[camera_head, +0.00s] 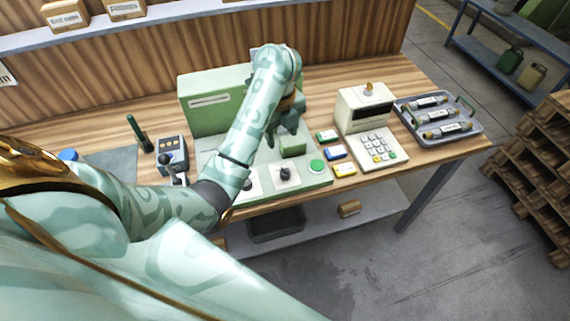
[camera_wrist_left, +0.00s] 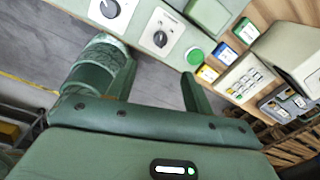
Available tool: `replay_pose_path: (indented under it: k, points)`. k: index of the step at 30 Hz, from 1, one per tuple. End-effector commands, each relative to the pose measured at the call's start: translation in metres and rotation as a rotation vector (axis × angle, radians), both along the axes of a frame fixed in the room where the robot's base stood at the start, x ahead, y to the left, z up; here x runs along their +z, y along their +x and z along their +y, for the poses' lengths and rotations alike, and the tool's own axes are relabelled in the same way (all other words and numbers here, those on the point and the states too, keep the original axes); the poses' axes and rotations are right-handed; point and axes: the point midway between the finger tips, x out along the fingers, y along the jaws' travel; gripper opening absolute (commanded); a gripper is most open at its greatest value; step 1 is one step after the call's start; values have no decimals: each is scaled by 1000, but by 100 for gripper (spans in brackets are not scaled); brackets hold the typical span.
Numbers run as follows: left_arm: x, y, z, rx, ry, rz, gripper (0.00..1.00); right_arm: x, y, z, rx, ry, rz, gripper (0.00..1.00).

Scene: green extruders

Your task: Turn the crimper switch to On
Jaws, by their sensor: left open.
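The green crimper machine (camera_head: 205,100) stands on the wooden bench, with a sloped light green panel in front. A dark knob (camera_head: 285,173) on a white plate sits on this panel, beside a round green button (camera_head: 317,166). A second knob (camera_head: 250,185) to its left is partly covered by my left forearm. Both the right knob (camera_wrist_left: 160,38) and the left knob (camera_wrist_left: 110,8) show in the left wrist view; their labels are too small to read. My left gripper (camera_head: 278,130) is above the panel, open and empty, apart from both knobs. Its spread fingers show in the wrist view (camera_wrist_left: 145,85).
Blue, yellow and green small boxes (camera_head: 336,153) lie right of the panel. Beyond them are a beige keypad terminal (camera_head: 365,108) and a grey tray (camera_head: 465,128) with cylinders. A grey switch box (camera_head: 172,150) and a dark green upright tool (camera_head: 138,133) stand left.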

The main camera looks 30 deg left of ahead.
Motion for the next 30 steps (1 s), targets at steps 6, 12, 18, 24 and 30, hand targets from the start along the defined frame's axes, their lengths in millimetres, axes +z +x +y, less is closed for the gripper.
replay_pose_path:
  k: [6, 12, 18, 24, 30]
  points:
    - [-38, 1, -4, 4, -16, 5, 52, -34, -4, -1, 0, -1, 9, 36]
    - [-93, 3, -5, 2, -16, 7, 52, -71, -10, 0, 0, -1, 24, 36]
    - [-135, 5, -5, 3, -14, 6, 52, -95, -15, 0, 0, 1, 36, 36]
    - [-158, 7, -6, 3, -14, 3, 52, -106, -17, 3, -1, 4, 41, 36]
    - [-162, 7, -5, 4, -12, 2, 52, -108, -18, 5, -1, 6, 43, 36]
